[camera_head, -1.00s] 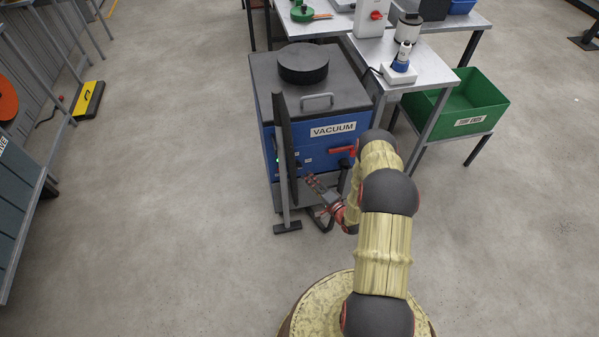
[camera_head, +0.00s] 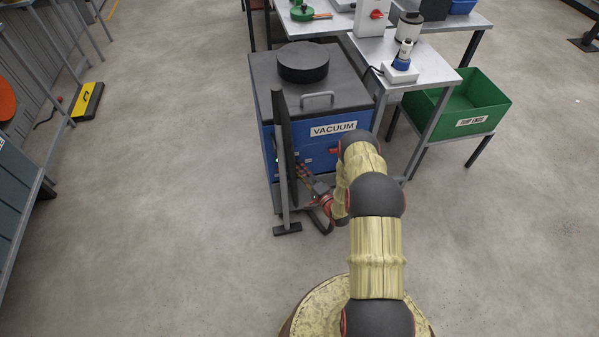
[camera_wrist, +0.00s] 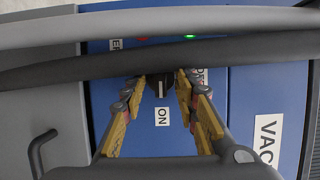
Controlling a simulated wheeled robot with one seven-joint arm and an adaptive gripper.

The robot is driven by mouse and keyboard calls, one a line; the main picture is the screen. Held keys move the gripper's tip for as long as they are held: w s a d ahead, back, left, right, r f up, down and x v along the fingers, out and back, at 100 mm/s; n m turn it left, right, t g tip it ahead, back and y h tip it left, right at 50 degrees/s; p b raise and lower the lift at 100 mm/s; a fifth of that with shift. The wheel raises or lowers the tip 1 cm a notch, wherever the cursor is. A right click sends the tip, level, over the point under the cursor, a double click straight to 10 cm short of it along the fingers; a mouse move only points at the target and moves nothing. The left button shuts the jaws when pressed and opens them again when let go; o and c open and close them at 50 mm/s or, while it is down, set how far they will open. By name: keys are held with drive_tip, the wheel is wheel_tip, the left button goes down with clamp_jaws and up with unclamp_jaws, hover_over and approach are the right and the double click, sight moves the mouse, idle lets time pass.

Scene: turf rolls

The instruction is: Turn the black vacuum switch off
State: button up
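The black vacuum switch (camera_wrist: 162,86) is on the blue front of the vacuum unit (camera_head: 335,145). In the wrist view a white "ON" label (camera_wrist: 162,117) sits beside it. My gripper (camera_wrist: 164,80) has its yellow-padded fingers apart, one on each side of the switch; I cannot tell whether they touch it. In the head view my gripper (camera_head: 300,170) is at the unit's lower front, and the switch cannot be made out. A green light (camera_wrist: 190,37) glows on the panel.
A thin dark upright panel (camera_head: 284,145) on a grey post (camera_head: 284,200) stands close left of my gripper; both cross the wrist view. A green bin (camera_head: 465,122) stands right.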

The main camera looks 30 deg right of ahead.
drive_tip(key=shift+c, duration=0.2)
clamp_jaws()
idle(0.3)
drive_tip(key=shift+r+n, duration=0.1)
drive_tip(key=shift+n, duration=0.2)
drive_tip(key=n+g+h+p, duration=0.1)
drive_tip(key=n, duration=0.3)
drive_tip(key=n+g+h+p, duration=0.1)
drive_tip(key=n+g+h, duration=0.1)
drive_tip(key=n, duration=0.2)
drive_tip(key=a+n+g+h+p, duration=0.1)
drive_tip(key=n+g+h, duration=0.1)
drive_tip(key=n, duration=0.2)
drive_tip(key=shift+w+r+n, duration=0.1)
drive_tip(key=shift+r+n, duration=0.25)
drive_tip(key=shift+n, duration=0.05)
idle(0.4)
drive_tip(key=shift+h, duration=0.4)
